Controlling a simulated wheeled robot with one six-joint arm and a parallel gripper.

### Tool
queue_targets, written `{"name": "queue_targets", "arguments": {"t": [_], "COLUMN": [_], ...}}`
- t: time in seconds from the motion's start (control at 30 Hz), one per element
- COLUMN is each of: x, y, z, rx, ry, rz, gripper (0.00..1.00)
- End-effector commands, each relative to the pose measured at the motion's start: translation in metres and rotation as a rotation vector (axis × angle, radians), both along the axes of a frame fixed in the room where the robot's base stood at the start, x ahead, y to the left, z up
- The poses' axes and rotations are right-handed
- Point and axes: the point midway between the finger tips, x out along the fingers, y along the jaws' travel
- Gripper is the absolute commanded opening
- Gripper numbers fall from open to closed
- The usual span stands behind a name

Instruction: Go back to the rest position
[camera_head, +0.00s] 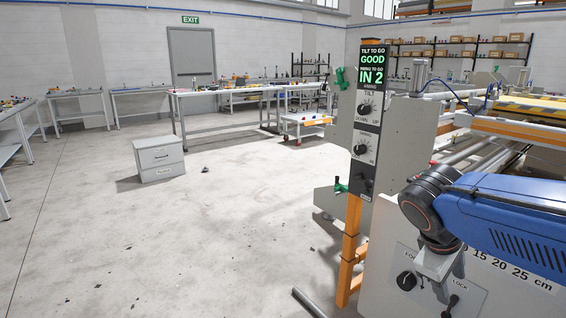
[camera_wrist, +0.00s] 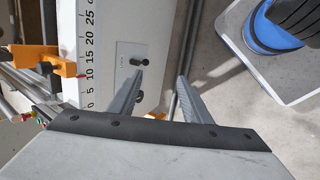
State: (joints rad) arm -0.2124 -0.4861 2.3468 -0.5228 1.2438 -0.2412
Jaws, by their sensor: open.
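My gripper (camera_head: 442,288) hangs at the lower right of the head view, in front of a small lock panel (camera_head: 437,264) on the machine's pale side. In the wrist view my gripper (camera_wrist: 160,76) shows two grey fingers spread apart with nothing between them. A black knob (camera_wrist: 138,61) on the panel shows just beyond the left fingertip. In the head view a round black knob (camera_head: 406,281) is left of the fingers and a black lever (camera_head: 449,306) is just below them. I cannot tell whether a finger touches the lever.
A control post (camera_head: 368,125) with a lit display reading "GOOD" and "IN 2" stands left of my arm on an orange stand (camera_head: 350,250). A centimetre scale (camera_wrist: 90,55) and an orange clamp (camera_wrist: 45,62) are near the gripper. A grey cabinet (camera_head: 159,158) stands on open floor.

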Motion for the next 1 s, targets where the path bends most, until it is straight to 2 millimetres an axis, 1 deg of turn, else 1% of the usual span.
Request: {"name": "queue_targets", "arguments": {"t": [0.03, 0.2, 0.3, 0.4, 0.6, 1.0], "x": [-0.013, -0.044, -0.056, -0.064, -0.07, -0.07], "y": [0.003, 0.024, 0.037, 0.047, 0.058, 0.059], "z": [-0.007, -0.03, -0.039, -0.044, -0.048, -0.048], "rx": [0.068, 0.297, 0.418, 0.515, 0.615, 0.623], "ry": [-0.038, -0.168, -0.239, -0.296, -0.358, -0.363], "rz": [-0.05, -0.221, -0.318, -0.397, -0.479, -0.486], "gripper": [0.44, 0.44, 0.44, 0.44, 0.44, 0.44]}}
